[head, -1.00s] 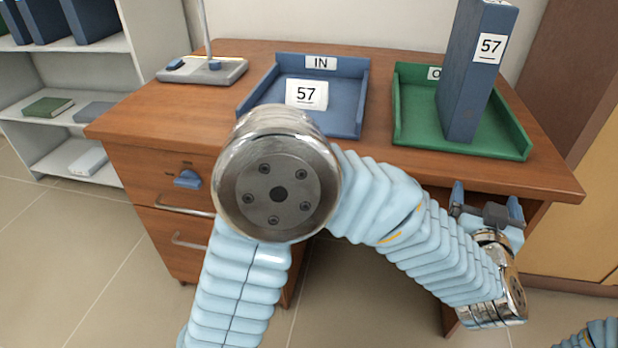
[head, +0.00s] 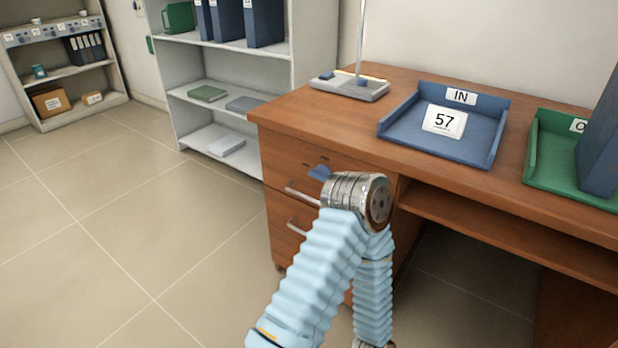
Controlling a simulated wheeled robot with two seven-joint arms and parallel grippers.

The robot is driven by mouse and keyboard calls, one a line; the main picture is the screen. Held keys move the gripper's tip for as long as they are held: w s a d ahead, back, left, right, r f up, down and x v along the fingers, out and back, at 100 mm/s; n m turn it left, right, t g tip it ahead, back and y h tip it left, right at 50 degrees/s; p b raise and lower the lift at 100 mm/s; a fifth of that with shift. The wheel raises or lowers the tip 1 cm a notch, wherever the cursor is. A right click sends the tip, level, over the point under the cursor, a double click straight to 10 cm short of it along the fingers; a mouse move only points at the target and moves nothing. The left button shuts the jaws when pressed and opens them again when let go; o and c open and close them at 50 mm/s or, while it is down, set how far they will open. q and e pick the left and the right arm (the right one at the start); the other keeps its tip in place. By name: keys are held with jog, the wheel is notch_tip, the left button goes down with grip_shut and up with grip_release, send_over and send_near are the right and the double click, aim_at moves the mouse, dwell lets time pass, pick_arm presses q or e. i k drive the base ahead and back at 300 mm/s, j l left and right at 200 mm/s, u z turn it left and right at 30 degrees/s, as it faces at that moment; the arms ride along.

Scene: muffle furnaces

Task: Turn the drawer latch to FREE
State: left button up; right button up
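The drawer latch (head: 319,172) is a small blue handle on the front of the upper desk drawer (head: 282,165), in the middle of the head view. Tiny marks sit above it, too small to read, and I cannot tell which setting it points to. The upper drawer looks shut. The metal elbow of one of my arms is just right of and below the latch in the picture and covers part of the drawer fronts. That arm's sleeved links run down to the bottom edge. Neither gripper shows in the view.
The wooden desk (head: 420,88) carries a blue IN tray (head: 395,128) with a 57 card (head: 444,121), a green tray (head: 545,180) with a blue binder (head: 604,150), and a stand (head: 350,88). A grey shelf (head: 222,55) stands behind left. The floor (head: 120,230) at left is clear.

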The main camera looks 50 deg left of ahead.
aim_at(322, 172)
jog(key=j+u, duration=0.2)
jog(key=u, duration=0.25)
jog(key=i+j+u, duration=0.15)
jog(key=u, duration=0.35)
jog(key=i+j+u, duration=0.15)
jog(key=u, duration=0.3)
